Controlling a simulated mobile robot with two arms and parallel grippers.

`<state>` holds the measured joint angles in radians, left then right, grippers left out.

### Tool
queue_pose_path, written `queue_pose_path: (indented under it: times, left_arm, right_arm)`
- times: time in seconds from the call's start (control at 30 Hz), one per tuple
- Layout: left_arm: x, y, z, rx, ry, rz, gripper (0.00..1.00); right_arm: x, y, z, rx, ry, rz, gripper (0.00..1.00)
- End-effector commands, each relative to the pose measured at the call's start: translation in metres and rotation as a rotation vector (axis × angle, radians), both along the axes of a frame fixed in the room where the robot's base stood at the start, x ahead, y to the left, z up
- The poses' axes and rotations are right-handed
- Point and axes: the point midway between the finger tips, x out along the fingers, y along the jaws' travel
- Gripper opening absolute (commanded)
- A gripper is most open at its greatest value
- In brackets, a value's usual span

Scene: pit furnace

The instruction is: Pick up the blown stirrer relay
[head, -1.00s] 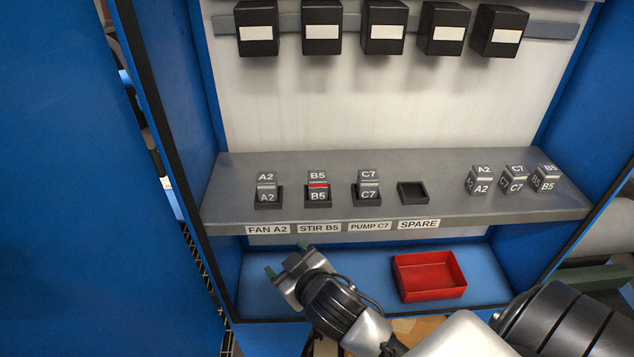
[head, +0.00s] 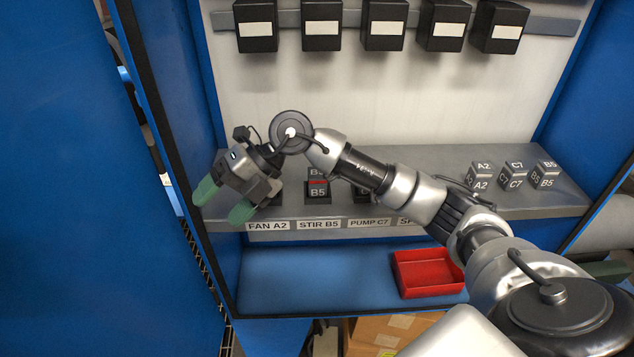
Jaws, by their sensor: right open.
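The stirrer relay (head: 318,191) is a grey block marked B5 with a red band. It sits in its black socket on the grey shelf, above the STIR B5 label (head: 319,224). My left gripper is not in view.
Loose relays marked A2, C7 and B5 (head: 546,175) stand at the shelf's right. A red tray (head: 428,290) sits below. Black boxes (head: 384,27) hang above. Blue cabinet walls stand at both sides.

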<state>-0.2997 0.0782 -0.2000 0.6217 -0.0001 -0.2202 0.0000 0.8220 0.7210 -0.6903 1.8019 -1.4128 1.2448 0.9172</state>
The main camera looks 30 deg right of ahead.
Motion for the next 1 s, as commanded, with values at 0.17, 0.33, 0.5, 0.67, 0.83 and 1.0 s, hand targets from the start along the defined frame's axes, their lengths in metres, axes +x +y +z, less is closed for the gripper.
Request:
queue_pose_path:
  times: [0.17,0.33,0.5,0.67,0.83,1.0]
  left_arm:
    - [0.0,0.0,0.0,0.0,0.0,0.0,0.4]
    - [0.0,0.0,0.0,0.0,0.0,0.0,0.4]
    - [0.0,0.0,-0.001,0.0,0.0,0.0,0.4]
    - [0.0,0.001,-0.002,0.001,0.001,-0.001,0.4]
    - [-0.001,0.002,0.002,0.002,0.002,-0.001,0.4]
    - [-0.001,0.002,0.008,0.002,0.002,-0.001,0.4]
  right_arm:
    - [0.023,-0.108,0.008,-0.548,0.098,-0.139,0.72]
    - [0.023,-0.179,0.032,-0.84,0.204,-0.298,0.72]
    - [0.019,-0.203,0.034,-0.935,0.253,-0.362,0.72]
    - [0.019,-0.204,0.009,-0.939,0.257,-0.362,0.72]
    - [0.019,-0.204,-0.01,-0.938,0.254,-0.363,0.72]
    - [0.021,-0.204,-0.022,-0.937,0.256,-0.361,0.72]
